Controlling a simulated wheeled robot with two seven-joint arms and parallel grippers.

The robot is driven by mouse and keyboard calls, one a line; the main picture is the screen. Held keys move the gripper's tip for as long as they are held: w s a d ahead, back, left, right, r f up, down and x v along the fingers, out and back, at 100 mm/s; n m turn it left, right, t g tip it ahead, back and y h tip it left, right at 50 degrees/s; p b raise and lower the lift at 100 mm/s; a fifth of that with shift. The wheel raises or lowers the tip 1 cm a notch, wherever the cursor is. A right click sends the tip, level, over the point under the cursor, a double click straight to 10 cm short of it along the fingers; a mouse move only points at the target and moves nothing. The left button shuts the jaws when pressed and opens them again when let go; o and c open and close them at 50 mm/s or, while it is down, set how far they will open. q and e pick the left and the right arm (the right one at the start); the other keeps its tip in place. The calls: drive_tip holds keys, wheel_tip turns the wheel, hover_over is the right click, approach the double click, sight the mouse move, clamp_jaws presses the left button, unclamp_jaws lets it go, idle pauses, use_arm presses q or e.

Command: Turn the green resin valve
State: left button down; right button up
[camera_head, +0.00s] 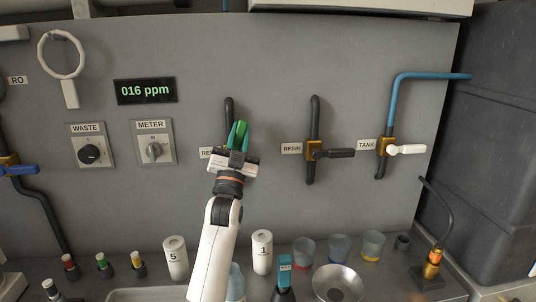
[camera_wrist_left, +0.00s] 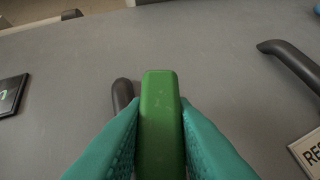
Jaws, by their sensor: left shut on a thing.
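The green resin valve handle (camera_head: 241,134) is on the grey wall panel, left of the middle, on a dark vertical pipe (camera_head: 229,105). My left gripper (camera_head: 237,138) is at this handle, and its arm comes up from below and hides the valve body. In the left wrist view the green handle (camera_wrist_left: 161,125) stands between the two teal fingers (camera_wrist_left: 160,140), which are shut on it from both sides. The handle points upward in the head view, roughly along the pipe. My right gripper is not in view.
A second resin valve with a black handle (camera_head: 336,154) is to the right. Beyond it is a tank valve with a white handle (camera_head: 407,149). A display (camera_head: 145,91) reads 016 ppm. Bottles, cups and a metal bowl (camera_head: 338,284) stand on the counter below.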

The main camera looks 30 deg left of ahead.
use_arm(q)
drive_tip(key=shift+s+a+n+y, duration=0.15)
drive_tip(key=shift+a+n+y, duration=0.05)
drive_tip(key=shift+n+y, duration=0.75)
drive_tip(key=shift+s+a+n+g+y+b, duration=0.15)
drive_tip(key=shift+n+g+y+b, duration=0.3)
drive_tip(key=shift+n+y, duration=0.45)
drive_tip(key=n+y, duration=0.1)
drive_tip(key=n+g+y, duration=0.1)
drive_tip(key=n+y, duration=0.1)
drive_tip(key=shift+s+a+r+n, duration=0.1)
drive_tip(key=shift+s+a+n, duration=0.15)
drive_tip(key=shift+a, duration=0.15)
drive_tip(key=shift+a+n+g+y+b, duration=0.15)
drive_tip(key=shift+n+g+y+b, duration=0.15)
drive_tip(key=shift+n+g+y, duration=0.35)
drive_tip(key=shift+s+r, duration=0.1)
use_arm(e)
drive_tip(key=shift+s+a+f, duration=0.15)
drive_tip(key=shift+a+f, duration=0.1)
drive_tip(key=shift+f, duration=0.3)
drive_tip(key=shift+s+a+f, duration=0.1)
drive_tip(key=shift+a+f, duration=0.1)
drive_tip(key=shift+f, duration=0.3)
use_arm(q)
drive_tip(key=shift+n, duration=0.25)
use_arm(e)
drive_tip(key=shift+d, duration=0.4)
